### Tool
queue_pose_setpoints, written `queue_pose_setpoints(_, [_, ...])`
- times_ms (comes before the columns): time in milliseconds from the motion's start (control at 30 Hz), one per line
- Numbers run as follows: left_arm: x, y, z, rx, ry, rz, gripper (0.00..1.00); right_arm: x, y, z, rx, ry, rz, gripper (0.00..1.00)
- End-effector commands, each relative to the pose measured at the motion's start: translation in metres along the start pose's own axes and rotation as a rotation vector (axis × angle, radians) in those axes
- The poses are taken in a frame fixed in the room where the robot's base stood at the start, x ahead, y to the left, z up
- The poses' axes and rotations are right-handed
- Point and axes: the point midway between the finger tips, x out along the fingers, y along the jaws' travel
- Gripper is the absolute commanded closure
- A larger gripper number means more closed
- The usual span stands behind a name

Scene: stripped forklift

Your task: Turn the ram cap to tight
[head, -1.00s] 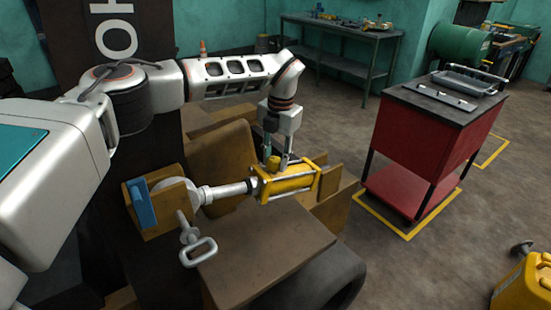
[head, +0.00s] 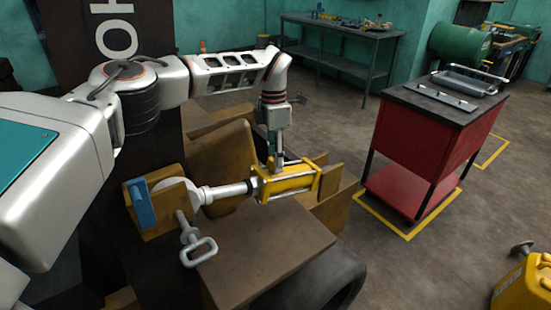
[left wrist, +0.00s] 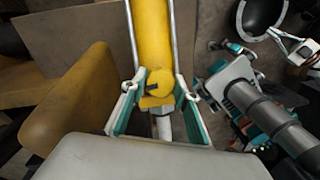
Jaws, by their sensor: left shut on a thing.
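The ram (head: 288,186) is a yellow cylinder with a silver rod, lying across the brown truck body in the head view. It also shows in the left wrist view (left wrist: 152,32), running up from the gripper. The ram cap (left wrist: 158,84) is a small yellow knob with a dark mark on it, at the near end of the cylinder. My left gripper (head: 271,164) comes down on the ram from above, and its teal-lined fingers are shut on the cap. In the head view the fingers mostly hide the cap.
A silver rod end joins a bracket with a blue block (head: 141,203) at the left. A shackle-like loop (head: 199,251) stands close in front of the ram. A red cart (head: 425,140) stands right, a workbench (head: 340,30) behind, with open floor between.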

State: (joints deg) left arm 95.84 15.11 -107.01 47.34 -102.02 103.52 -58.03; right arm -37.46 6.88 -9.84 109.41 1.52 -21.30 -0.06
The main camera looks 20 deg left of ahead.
Motion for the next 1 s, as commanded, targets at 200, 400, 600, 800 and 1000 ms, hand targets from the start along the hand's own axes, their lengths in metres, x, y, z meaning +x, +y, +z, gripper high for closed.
queue_pose_setpoints(200, [-0.0003, 0.0010, 0.0008, 0.184, 0.005, -0.048, 0.92, -0.0001, -0.0003, 0.0000, 0.001, 0.000, 0.000, 1.00])
queue_pose_setpoints(400, [0.0001, 0.0006, 0.0012, 0.326, 0.009, -0.086, 0.92, -0.0001, -0.0005, 0.0000, 0.001, 0.000, 0.000, 1.00])
queue_pose_setpoints(600, [-0.0002, 0.0007, 0.0010, 0.418, 0.012, -0.110, 0.92, -0.0001, -0.0005, 0.0000, 0.001, 0.000, 0.000, 1.00])
queue_pose_setpoints(800, [-0.0003, 0.0008, 0.0010, 0.468, 0.013, -0.123, 0.92, -0.0001, -0.0004, 0.0001, 0.001, 0.000, 0.000, 1.00])
queue_pose_setpoints(1000, [-0.0003, 0.0009, 0.0007, 0.485, 0.013, -0.127, 0.92, -0.0002, -0.0004, 0.0001, 0.001, 0.000, 0.000, 1.00])
